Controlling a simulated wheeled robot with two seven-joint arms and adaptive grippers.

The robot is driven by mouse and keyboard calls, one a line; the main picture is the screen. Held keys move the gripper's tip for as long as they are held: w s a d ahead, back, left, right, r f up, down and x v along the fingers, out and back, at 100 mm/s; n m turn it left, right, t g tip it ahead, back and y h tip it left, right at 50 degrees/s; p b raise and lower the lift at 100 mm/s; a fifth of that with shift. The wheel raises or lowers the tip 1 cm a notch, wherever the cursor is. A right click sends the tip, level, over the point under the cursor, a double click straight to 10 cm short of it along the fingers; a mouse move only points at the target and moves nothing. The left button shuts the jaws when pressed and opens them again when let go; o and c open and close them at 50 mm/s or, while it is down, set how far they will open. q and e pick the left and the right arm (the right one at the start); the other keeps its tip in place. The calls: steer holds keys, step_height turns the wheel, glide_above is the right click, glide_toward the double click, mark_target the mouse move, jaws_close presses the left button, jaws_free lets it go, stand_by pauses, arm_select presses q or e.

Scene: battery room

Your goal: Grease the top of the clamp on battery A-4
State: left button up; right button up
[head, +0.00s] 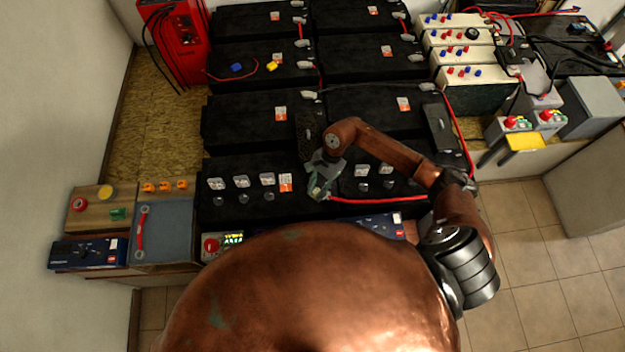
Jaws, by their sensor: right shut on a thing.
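My right gripper (318,188) reaches in from the right and points down over the front row of black batteries. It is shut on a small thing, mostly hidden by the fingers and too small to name. It is near the gap between the front left battery (240,175) and the front right battery (400,170). Grey clamps sit on battery terminals, such as one clamp (310,95) in the row behind. Battery labels are too small to read, so I cannot tell which is A-4. I cannot tell whether the gripper touches a clamp. My left gripper is out of view.
A red cabinet (180,40) stands at the back left. A wooden board (90,205) and grey tray (165,235) lie at the left. Red cables (375,199) run by the batteries. White batteries (475,95) and a yellow-topped item (525,142) stand at the right.

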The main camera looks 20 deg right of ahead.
steer(key=shift+w+a+r, duration=0.1)
steer(key=shift+a, duration=0.2)
step_height(320, 180, up, 3)
steer(key=shift+r+p, duration=0.15)
steer(key=shift+p, duration=0.5)
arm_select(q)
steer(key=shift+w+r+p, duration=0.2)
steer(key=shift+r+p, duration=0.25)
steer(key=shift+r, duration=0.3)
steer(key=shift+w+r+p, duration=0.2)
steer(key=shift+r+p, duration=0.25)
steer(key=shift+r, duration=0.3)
arm_select(e)
steer(key=shift+r, duration=2.25)
